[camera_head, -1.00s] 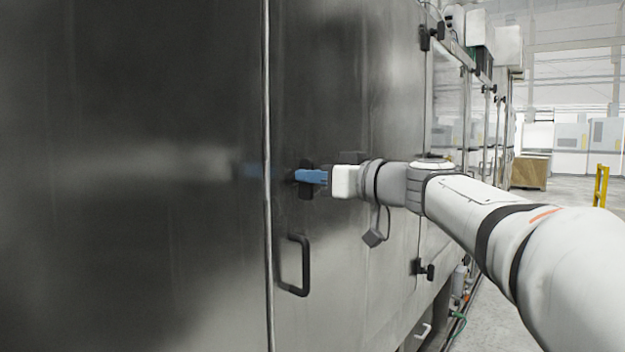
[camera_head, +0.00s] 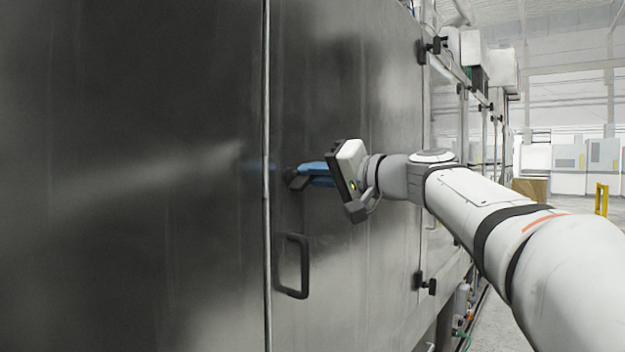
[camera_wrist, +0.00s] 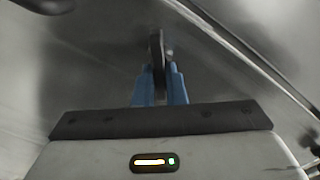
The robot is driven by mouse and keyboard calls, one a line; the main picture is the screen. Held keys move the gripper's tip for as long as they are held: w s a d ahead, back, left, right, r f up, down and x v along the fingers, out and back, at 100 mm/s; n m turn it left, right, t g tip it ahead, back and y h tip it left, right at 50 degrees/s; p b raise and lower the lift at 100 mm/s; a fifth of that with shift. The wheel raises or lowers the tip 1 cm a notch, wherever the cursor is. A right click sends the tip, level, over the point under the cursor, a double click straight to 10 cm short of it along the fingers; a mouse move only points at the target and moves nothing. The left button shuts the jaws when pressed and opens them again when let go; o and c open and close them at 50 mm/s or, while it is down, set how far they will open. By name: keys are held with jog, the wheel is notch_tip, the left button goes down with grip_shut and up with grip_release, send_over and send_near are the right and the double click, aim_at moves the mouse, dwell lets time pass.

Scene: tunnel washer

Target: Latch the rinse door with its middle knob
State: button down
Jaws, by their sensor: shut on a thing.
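The rinse door (camera_head: 345,100) is a tall steel panel, closed against the frame along its left seam. Its middle knob (camera_head: 293,178) is a small black piece near that seam, partly hidden by my fingers. In the wrist view the dark knob (camera_wrist: 157,48) stands between two blue fingers. My gripper (camera_head: 306,175) is shut on the knob, with its white body tilted. The gripper also shows from behind in the wrist view (camera_wrist: 160,80).
A black pull handle (camera_head: 303,266) sits on the door below the knob. Black hinges (camera_head: 427,284) are on the door's right edge. A steel panel (camera_head: 130,180) fills the left. A yellow post (camera_head: 601,199) stands far right, with floor nearby.

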jog(key=shift+f+m, duration=0.2)
jog(key=shift+m, duration=3.4)
jog(key=shift+w, duration=0.1)
jog(key=c, duration=1.5)
grip_release()
jog(key=shift+d, duration=0.1)
jog(key=shift+d, duration=0.1)
jog(key=b+v, duration=0.1)
jog(key=v, duration=0.6)
jog(key=shift+s+d, duration=0.2)
jog(key=shift+s, duration=0.1)
